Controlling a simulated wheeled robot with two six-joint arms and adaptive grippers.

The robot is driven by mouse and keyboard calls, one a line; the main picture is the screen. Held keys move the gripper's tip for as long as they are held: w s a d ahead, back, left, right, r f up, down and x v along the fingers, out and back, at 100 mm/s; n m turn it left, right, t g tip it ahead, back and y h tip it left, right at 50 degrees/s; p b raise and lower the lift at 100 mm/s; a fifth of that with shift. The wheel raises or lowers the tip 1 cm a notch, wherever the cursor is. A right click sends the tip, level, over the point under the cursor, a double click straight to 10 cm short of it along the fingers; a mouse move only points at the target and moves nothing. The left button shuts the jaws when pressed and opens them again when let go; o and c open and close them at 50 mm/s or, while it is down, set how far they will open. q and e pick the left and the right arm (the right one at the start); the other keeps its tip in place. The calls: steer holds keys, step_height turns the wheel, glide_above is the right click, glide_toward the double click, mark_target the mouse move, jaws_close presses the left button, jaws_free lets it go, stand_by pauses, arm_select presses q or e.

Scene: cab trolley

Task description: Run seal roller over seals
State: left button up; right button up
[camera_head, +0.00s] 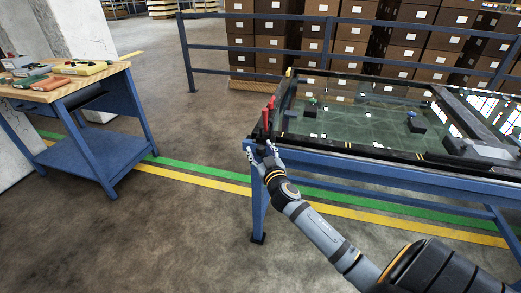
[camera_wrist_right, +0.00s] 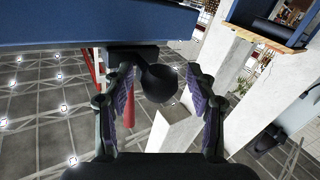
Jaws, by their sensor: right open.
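My right gripper (camera_head: 262,148) is at the near left corner of the trolley frame, just below some upright red parts (camera_head: 268,113). In the right wrist view its fingers (camera_wrist_right: 160,95) are apart, with a dark rounded piece (camera_wrist_right: 158,83) between them near a blue beam. I cannot tell whether they touch it, or whether it is the seal roller. A red rod (camera_wrist_right: 129,118) shows behind it. Dark edging (camera_head: 345,149) with small yellow marks surrounds the glass pane (camera_head: 355,115); it may be the seals. My left gripper is not in view.
The blue trolley (camera_head: 390,170) fills the right side. A wooden-topped bench (camera_head: 60,90) with tools and coloured cases stands at the left. A blue railing (camera_head: 225,48) and stacked brown boxes (camera_head: 350,38) are behind. The floor between bench and trolley is clear.

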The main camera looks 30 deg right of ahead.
steer(key=shift+c, duration=0.3)
jaws_close()
steer(key=shift+w+d+f, duration=0.1)
